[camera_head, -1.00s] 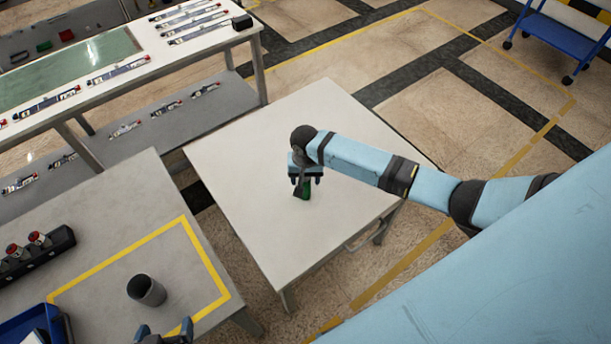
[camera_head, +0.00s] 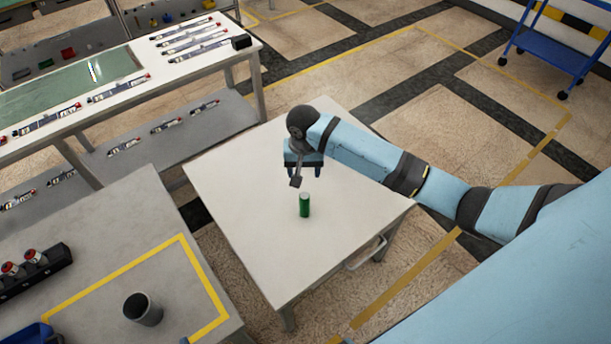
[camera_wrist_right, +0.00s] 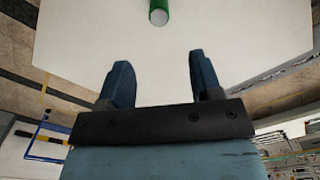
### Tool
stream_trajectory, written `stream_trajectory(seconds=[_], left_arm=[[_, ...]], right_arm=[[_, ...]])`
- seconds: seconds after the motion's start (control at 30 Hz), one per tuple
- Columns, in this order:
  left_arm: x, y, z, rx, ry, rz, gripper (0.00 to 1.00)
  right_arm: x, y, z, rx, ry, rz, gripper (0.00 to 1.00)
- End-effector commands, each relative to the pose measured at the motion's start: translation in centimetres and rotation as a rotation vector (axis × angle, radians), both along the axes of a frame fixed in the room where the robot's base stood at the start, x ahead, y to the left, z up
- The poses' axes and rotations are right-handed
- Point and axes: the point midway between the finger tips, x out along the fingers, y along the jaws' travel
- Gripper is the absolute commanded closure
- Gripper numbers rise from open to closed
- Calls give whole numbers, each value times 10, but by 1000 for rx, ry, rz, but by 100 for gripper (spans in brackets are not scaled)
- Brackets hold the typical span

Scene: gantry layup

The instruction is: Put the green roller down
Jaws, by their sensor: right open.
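The green roller (camera_head: 305,205) stands upright on the white table (camera_head: 240,190), clear of any gripper. It also shows at the top of the right wrist view (camera_wrist_right: 159,12), partly cut off by the frame edge. My right gripper (camera_head: 305,172) is above and behind the roller in the head view. Its two fingers (camera_wrist_right: 155,80) are apart with nothing between them in the right wrist view.
A grey table (camera_head: 90,235) at the left bears a dark cup (camera_head: 142,309) inside a yellow outline, a black holder with red-topped items (camera_head: 30,268) and a blue tray (camera_head: 28,336). The white table is bare around the roller. A blue cart (camera_head: 555,45) stands far right.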

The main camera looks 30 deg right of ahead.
Motion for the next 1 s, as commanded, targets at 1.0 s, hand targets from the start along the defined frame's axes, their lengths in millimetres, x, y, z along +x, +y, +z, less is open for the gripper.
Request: stream_trajectory(seconds=[1.0], left_arm=[[0,-1,0,-1,-1,-2,10]], right_arm=[[-223,71,-82,-87,-998,687,41]])
